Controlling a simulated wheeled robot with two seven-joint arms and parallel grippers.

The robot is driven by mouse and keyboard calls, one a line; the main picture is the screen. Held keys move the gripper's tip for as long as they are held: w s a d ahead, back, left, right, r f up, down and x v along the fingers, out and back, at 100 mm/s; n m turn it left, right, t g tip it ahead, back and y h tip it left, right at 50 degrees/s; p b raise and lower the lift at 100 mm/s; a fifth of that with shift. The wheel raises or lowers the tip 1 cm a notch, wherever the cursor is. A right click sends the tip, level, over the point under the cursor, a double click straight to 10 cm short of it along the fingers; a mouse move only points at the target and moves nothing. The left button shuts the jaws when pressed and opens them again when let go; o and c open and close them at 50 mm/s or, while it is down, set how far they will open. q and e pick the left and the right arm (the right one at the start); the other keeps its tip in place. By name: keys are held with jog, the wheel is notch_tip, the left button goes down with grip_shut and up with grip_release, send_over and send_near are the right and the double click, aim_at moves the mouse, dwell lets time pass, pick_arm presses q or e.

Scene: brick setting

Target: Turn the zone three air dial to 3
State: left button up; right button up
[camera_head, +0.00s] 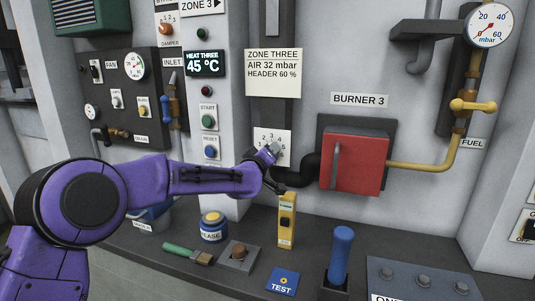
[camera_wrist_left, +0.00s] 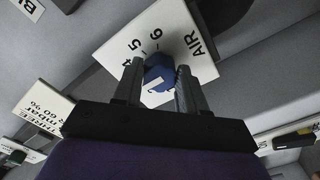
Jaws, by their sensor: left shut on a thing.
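The zone three air dial has a white number plate (camera_head: 264,133) on the wall below the zone three sign; my gripper covers much of it in the head view. In the left wrist view the plate (camera_wrist_left: 182,18) shows 4, 5, 6 and "AIR", and the blue knob (camera_wrist_left: 158,70) sits between my fingers. The knob has a white mark, but I cannot tell which number it points at. My left gripper (camera_head: 270,153) is shut on the knob; its two fingers also show in the left wrist view (camera_wrist_left: 160,88). My right gripper is not in view.
The sign (camera_head: 273,72) reads "AIR 32 mbar, HEADER 60 %". Right of the dial are a dark pipe and the red burner box (camera_head: 355,163). Below, the shelf holds a yellow device (camera_head: 287,220), a brush (camera_head: 188,253) and a blue-handled lever (camera_head: 340,255).

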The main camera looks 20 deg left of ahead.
pick_arm(q)
jog(key=shift+f, duration=0.3)
jog(key=o, duration=0.9)
jog(key=shift+o, duration=0.8)
jog(key=shift+s+r, duration=0.1)
jog(key=shift+r, duration=0.1)
jog(key=s+b, duration=0.3)
jog(key=s, duration=0.7)
jog(key=shift+s+a, duration=0.15)
jog(key=shift+s, duration=0.1)
